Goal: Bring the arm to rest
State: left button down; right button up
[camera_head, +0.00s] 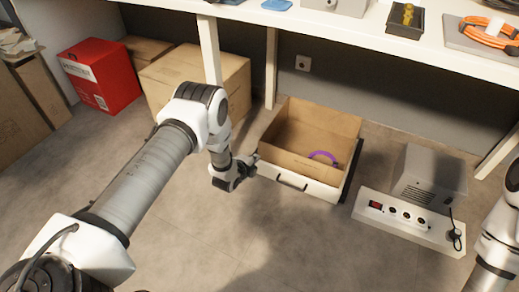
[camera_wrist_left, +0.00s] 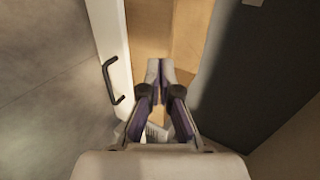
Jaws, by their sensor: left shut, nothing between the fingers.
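My left arm reaches in from the lower left of the head view. My left gripper (camera_head: 252,170) is at the left front corner of an open wooden drawer (camera_head: 312,122). I cannot tell whether it touches the drawer. In the left wrist view my left gripper (camera_wrist_left: 160,68) is shut, with its fingertips together and nothing held. The drawer's white front with a dark handle (camera_wrist_left: 110,82) is to its left there. Part of my right arm shows at the right edge of the head view; its gripper is out of view.
A purple curved item (camera_head: 323,156) lies in the drawer. A grey box (camera_head: 430,178) and a white socket strip (camera_head: 405,222) stand to the right. A cardboard carton (camera_head: 238,85) and a red box (camera_head: 100,75) stand at the back left, below a white worktop (camera_head: 350,30). The front floor is clear.

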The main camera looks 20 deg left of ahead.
pick_arm(q)
jog(key=s+d+r+n+g+p, duration=0.2)
jog(key=s+n+g, duration=0.55)
jog(key=s, duration=1.35)
jog(key=s+d+r+n+g+p, duration=0.1)
jog(key=s+d+r+n+g, duration=0.3)
jog(key=s+n, duration=1.1)
jog(key=s+r+m+p, duration=0.2)
jog(key=r+p, duration=1.6)
jog(key=p, duration=0.1)
jog(key=s+r+m+p, duration=0.1)
jog(key=s+r+p, duration=0.2)
jog(key=r+p, duration=1.5)
jog(key=shift+a+m+p, duration=0.35)
jog(key=shift+a+p, duration=0.05)
jog(key=shift+a, duration=0.05)
jog(key=shift+g, duration=0.25)
